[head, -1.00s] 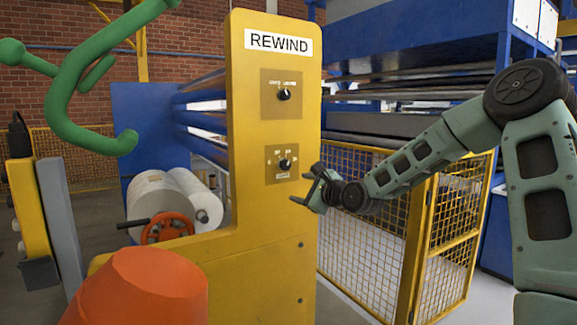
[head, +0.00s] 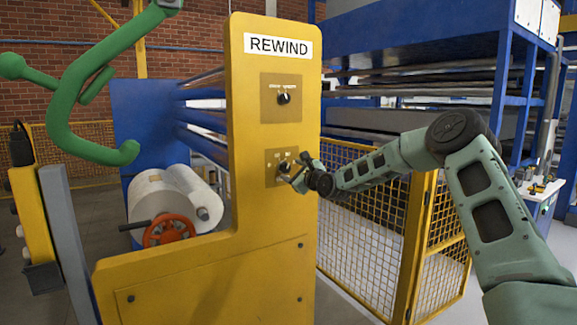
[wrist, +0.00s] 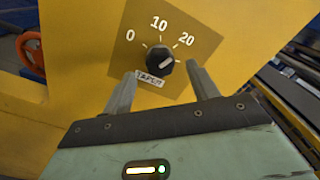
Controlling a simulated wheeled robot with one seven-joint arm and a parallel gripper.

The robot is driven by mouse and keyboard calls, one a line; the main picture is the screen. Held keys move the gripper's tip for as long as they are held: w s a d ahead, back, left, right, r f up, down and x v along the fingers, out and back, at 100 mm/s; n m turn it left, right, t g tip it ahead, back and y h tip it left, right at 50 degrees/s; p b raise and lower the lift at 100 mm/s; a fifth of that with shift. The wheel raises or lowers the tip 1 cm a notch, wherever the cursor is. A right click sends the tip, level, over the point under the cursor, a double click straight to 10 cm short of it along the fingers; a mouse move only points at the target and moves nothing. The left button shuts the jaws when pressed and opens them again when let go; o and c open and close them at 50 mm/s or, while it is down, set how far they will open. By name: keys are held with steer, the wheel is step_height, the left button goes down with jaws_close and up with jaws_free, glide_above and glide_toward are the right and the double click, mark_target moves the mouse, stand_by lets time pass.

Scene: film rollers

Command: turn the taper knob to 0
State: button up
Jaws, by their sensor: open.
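The taper knob (wrist: 160,61) is a black round knob with a white pointer line, on a tan plate (wrist: 185,25) marked 0, 10 and 20. In the wrist view its pointer line lies on a diagonal; which mark it points to is hard to tell. A handwritten label sits just below it. My gripper (wrist: 160,82) is open, with one finger on each side of the knob and just short of it; contact cannot be made out. In the head view my gripper (head: 298,172) is at the lower plate and partly covers the knob (head: 284,167).
The yellow REWIND panel (head: 265,220) carries an upper knob (head: 283,98) on its own plate. White film rolls (head: 165,195) and a red handwheel (head: 168,231) are at left. A yellow mesh fence (head: 365,235) stands right, below my arm.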

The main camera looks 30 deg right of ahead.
mark_target(287, 168)
steer(key=shift+w+p, duration=0.35)
steer(key=shift+w, duration=1.3)
steer(key=shift+a, duration=0.1)
steer(key=c, duration=1)
